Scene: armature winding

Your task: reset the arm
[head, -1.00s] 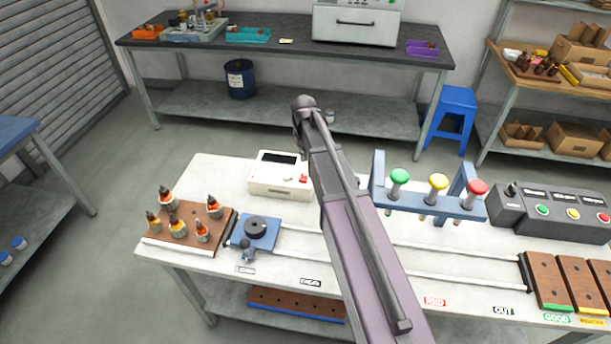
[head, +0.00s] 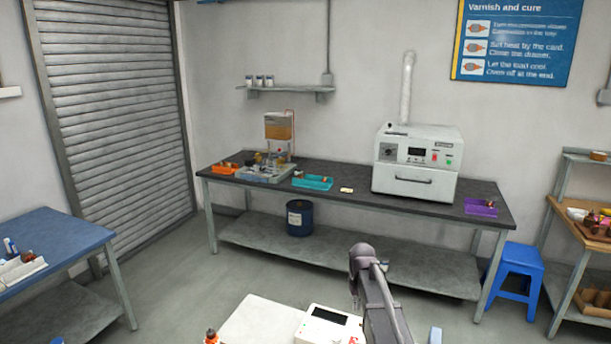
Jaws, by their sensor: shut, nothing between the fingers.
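My arm (head: 382,300) shows in the head view at the lower middle, rising from the bottom edge. A dark rounded joint (head: 362,256) is at its top end. It stands in front of the far bench and above the white worktable (head: 255,325), with free space around the joint.
The worktable's far edge bears a white meter box (head: 328,325). Across clear floor, a dark-topped bench (head: 345,200) holds an oven (head: 416,165), a teal tray (head: 312,182) and a purple tray (head: 481,207). A blue stool (head: 517,262) and shelving stand right, a blue table (head: 50,243) left.

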